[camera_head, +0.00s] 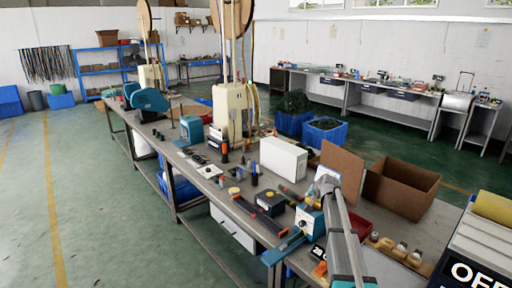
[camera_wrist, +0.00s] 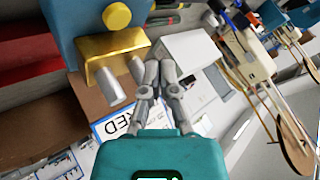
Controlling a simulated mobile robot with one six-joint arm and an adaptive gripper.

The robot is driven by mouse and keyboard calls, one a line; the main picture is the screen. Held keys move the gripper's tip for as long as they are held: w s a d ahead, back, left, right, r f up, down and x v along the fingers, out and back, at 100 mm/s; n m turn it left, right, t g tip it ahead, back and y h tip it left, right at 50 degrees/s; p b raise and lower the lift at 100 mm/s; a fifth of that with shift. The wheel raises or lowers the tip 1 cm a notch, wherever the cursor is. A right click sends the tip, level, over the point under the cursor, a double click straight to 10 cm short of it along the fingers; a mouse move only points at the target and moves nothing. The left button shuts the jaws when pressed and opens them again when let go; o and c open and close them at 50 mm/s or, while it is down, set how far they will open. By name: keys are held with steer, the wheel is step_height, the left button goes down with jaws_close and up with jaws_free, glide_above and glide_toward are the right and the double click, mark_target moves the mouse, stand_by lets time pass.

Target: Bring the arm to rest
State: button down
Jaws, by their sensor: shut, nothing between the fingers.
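My gripper (camera_wrist: 192,58) shows in the wrist view, with grey fingers closed together and nothing between them. It is over the workbench, next to a blue machine with a yellow knob (camera_wrist: 116,16) and a gold-coloured block at its lower edge. In the head view my arm reaches from the bottom right over the bench (camera_head: 235,188). The gripper's tips are hard to make out there, near the small blue and cream machine (camera_head: 309,221).
An open cardboard box (camera_head: 402,187) stands right of the arm. A white box (camera_head: 283,158) and a tall cream machine (camera_head: 230,108) stand farther along the bench. Small tools and containers crowd the bench top. The green floor (camera_head: 100,190) on the left is clear.

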steer(key=s+a+f+n+g, duration=0.1)
steer(key=s+a+n+g, duration=0.1)
steer(key=s, duration=1.1)
steer(key=s+a+f+n+g+h, duration=0.1)
steer(key=s+a+g, duration=0.3)
steer(key=s, duration=0.9)
steer(key=s+a+f+n+g, duration=0.2)
steer(key=s+a, duration=0.6)
steer(key=s, duration=0.5)
steer(key=shift+f+n+g+h, duration=0.4)
steer(key=shift+f+n, duration=0.25)
steer(key=shift+n, duration=0.05)
steer(key=shift+a, duration=0.15)
